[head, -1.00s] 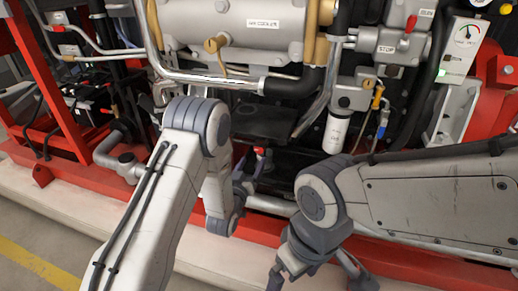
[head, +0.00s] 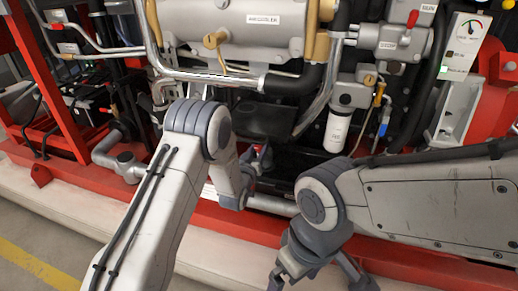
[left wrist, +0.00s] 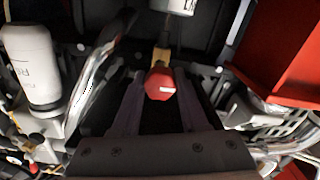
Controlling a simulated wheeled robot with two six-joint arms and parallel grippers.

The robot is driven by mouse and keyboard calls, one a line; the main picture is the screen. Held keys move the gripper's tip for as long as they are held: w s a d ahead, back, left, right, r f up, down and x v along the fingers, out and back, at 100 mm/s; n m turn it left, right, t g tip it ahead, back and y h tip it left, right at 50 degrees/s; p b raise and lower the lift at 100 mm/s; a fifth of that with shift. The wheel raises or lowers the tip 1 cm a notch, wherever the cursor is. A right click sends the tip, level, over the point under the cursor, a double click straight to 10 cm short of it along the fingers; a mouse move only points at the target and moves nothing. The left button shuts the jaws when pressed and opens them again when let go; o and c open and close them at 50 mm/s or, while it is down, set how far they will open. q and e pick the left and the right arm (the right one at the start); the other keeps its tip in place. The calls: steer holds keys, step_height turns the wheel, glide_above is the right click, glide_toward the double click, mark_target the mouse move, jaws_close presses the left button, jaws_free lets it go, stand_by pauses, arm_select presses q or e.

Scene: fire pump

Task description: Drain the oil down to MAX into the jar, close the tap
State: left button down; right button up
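The red tap knob (left wrist: 160,83) with a brass stem (left wrist: 162,57) shows in the left wrist view, between the fingertips of my left gripper (left wrist: 160,88). One dark finger lies on each side of it; I cannot tell whether they press on it. In the head view the knob shows as a small red spot (head: 258,148) by my left gripper (head: 257,162), low in the machine. My right gripper (head: 320,282) is at the bottom edge with its fingers spread and nothing visible between them. I cannot make out the jar or an oil level.
A white filter (head: 337,131) hangs right of the tap; it also shows in the left wrist view (left wrist: 32,65). A pale metal cylinder (left wrist: 174,5) is above the knob. Pipes and a large tank (head: 245,28) crowd above. The red frame rail (head: 270,228) runs in front.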

arm_select(q)
steer(key=shift+m, duration=0.4)
steer(key=m, duration=0.3)
steer(key=shift+m, duration=0.4)
steer(key=m+b, duration=0.1)
steer(key=m, duration=0.3)
steer(key=shift+m, duration=0.3)
steer(key=m, duration=0.8)
steer(key=shift+m+b, duration=0.3)
steer(key=shift+b, duration=0.1)
steer(key=shift+c, duration=2.2)
jaws_free()
steer(key=shift+a, duration=0.1)
